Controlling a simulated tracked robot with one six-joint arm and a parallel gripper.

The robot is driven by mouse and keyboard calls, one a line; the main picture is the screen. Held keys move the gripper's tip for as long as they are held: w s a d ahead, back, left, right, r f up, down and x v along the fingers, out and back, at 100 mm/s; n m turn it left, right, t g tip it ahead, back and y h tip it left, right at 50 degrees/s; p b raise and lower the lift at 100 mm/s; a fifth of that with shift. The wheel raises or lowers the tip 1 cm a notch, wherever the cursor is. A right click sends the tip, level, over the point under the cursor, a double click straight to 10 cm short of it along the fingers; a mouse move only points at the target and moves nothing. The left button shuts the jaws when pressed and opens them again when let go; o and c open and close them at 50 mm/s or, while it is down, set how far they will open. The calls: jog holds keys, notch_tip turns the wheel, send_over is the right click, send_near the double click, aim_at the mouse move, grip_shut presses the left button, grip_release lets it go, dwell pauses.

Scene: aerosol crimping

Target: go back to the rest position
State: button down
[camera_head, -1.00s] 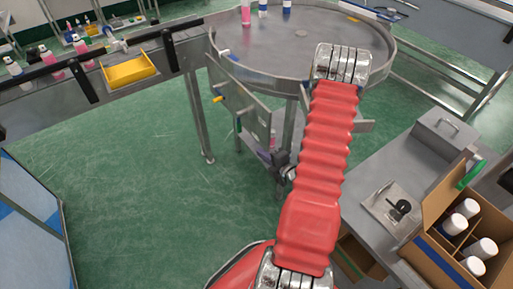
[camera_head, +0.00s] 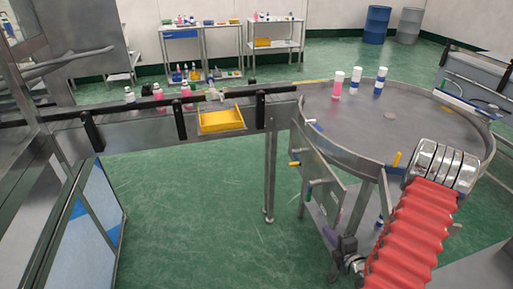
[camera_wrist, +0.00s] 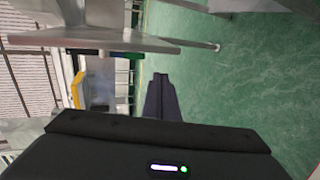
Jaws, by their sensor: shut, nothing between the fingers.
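In the wrist view, my gripper (camera_wrist: 160,80) shows as two dark fingers closed together with nothing between them. Green floor lies to the right of the fingers, and grey metal parts of the equipment fill the upper part of that view. In the head view my red, ribbed arm reaches up from the bottom right, in front of the round metal table (camera_head: 385,165).
Three white-capped bottles (camera_head: 337,85) stand on the round table. A conveyor (camera_head: 145,128) with several bottles and a yellow tray (camera_head: 221,119) runs left. A panel with coloured handles (camera_head: 316,165) hangs below the table. Open green floor lies at centre.

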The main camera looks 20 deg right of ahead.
jog(key=shift+w+r, duration=0.1)
jog(key=w+a+r+m+g, duration=0.1)
jog(key=w+r+m+g, duration=0.2)
jog(key=w+r, duration=0.45)
jog(key=a+r+m+g+h, duration=0.2)
jog(key=a+r+m, duration=0.45)
jog(key=r, duration=0.75)
jog(key=s+a+r+m+g+y, duration=0.1)
jog(key=s+a+r+m, duration=0.1)
jog(key=s+a+r, duration=0.2)
jog(key=s+a+r+m+g+y, duration=0.1)
jog(key=s+a+r, duration=0.3)
jog(key=s+a, duration=0.5)
jog(key=s+a+r+m+g+y, duration=0.1)
jog(key=s+a, duration=0.5)
jog(key=a, duration=0.6)
notch_tip(320, 180, up, 4)
jog(key=m+y, duration=0.1)
jog(key=m, duration=0.1)
jog(key=shift+s+a+f+m, duration=0.15)
jog(key=shift+s+f+m, duration=0.1)
jog(key=shift+m, duration=0.1)
